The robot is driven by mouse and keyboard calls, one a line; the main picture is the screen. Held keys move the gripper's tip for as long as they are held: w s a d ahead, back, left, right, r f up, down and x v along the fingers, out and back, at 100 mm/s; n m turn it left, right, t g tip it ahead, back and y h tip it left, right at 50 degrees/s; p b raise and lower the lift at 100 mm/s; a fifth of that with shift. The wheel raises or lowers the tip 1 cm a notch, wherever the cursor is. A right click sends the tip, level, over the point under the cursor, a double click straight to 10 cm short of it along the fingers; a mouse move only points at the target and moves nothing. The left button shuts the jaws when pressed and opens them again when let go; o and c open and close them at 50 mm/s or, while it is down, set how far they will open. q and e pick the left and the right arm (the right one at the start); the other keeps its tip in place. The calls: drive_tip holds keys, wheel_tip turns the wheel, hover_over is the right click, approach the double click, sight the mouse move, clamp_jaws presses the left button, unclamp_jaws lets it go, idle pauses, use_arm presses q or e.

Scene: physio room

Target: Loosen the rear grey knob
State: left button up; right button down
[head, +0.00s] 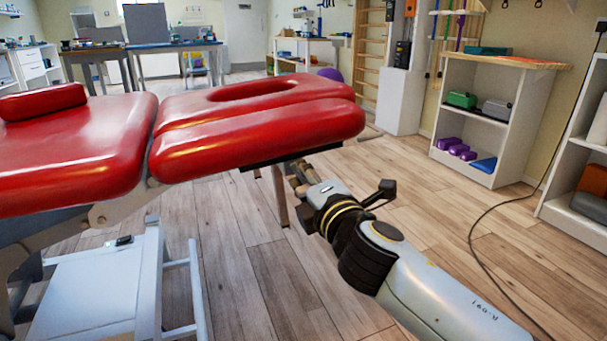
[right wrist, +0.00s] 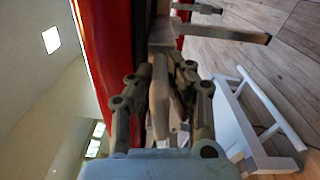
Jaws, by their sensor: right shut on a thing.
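The red treatment table (head: 250,130) fills the left and middle of the head view. My right gripper (head: 298,175) reaches under the edge of its split end section, and its fingers are partly in shadow there. In the right wrist view my right gripper (right wrist: 160,85) has its two fingers closed on the sides of a narrow grey piece, which looks like the grey knob (right wrist: 159,100). The knob's far end and its mount are hard to make out. It is hidden in the head view. My left gripper is not in view.
The table's white lower frame (head: 100,285) stands at the lower left and shows in the right wrist view (right wrist: 262,115). A grey bar (right wrist: 240,33) juts out near the gripper. Shelves (head: 492,110) stand at the right. The wooden floor (head: 430,230) between is clear except for a black cable (head: 475,240).

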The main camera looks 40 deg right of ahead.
drive_tip(key=shift+n+p, duration=0.5)
drive_tip(key=shift+n, duration=0.7)
drive_tip(key=n+p, duration=0.1)
drive_tip(key=n, duration=0.3)
drive_tip(key=shift+n+p, duration=0.3)
drive_tip(key=n+p, duration=0.2)
drive_tip(key=n, duration=0.4)
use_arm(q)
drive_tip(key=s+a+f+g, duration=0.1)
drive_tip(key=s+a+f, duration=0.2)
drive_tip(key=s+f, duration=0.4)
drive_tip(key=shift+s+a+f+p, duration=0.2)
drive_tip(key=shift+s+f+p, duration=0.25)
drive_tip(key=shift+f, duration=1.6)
use_arm(e)
drive_tip(key=shift+f+n, duration=0.1)
drive_tip(key=shift+n, duration=1.7)
drive_tip(key=c, duration=1.5)
unclamp_jaws()
drive_tip(key=shift+c, duration=0.2)
drive_tip(key=shift+s, duration=0.1)
